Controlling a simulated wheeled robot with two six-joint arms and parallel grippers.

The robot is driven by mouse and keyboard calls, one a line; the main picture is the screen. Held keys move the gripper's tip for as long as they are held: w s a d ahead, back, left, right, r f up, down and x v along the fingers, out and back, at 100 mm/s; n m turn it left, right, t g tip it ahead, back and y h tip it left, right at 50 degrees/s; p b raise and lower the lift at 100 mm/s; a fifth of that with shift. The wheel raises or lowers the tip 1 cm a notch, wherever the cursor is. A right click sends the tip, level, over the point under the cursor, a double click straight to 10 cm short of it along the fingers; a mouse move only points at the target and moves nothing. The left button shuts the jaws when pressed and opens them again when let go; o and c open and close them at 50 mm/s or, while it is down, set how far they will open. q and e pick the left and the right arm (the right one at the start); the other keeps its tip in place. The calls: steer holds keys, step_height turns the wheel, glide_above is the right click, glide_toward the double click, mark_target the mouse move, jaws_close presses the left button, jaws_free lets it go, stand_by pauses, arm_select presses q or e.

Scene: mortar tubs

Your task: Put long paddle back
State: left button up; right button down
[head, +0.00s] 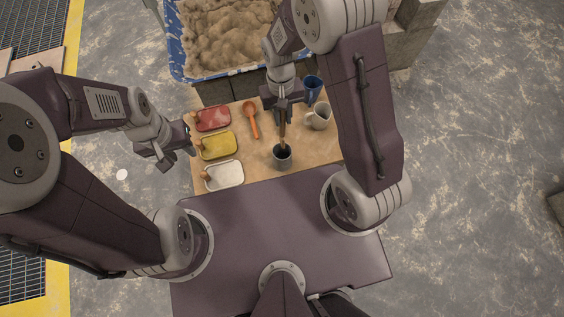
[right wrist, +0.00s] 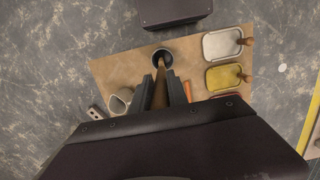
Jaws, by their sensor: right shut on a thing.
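The long paddle (head: 282,130) is a thin brown stick. My right gripper (head: 283,103) is shut on it and holds it roughly upright above the board. Its lower end reaches the mouth of a dark grey cup (head: 283,161); I cannot tell how deep it goes. In the right wrist view the paddle (right wrist: 160,92) runs between the fingers (right wrist: 161,95) toward the cup (right wrist: 162,62). My left gripper (head: 181,158) is open and empty, left of the board.
Red (head: 213,118), yellow (head: 218,145) and white (head: 224,176) tubs line the tan board's (head: 258,172) left side. An orange spoon (head: 251,117) lies beside them. A beige mug (head: 320,117) and a blue cup (head: 313,86) stand right. A mortar trough (head: 225,40) is behind.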

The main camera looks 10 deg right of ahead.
steer(key=shift+s+f, duration=0.1)
step_height(320, 180, down, 18)
steer(key=b, duration=0.3)
steer(key=shift+a+r, duration=0.1)
steer(key=shift+r, duration=0.15)
steer(key=shift+f, duration=0.15)
steer(key=c, duration=1.3)
jaws_free()
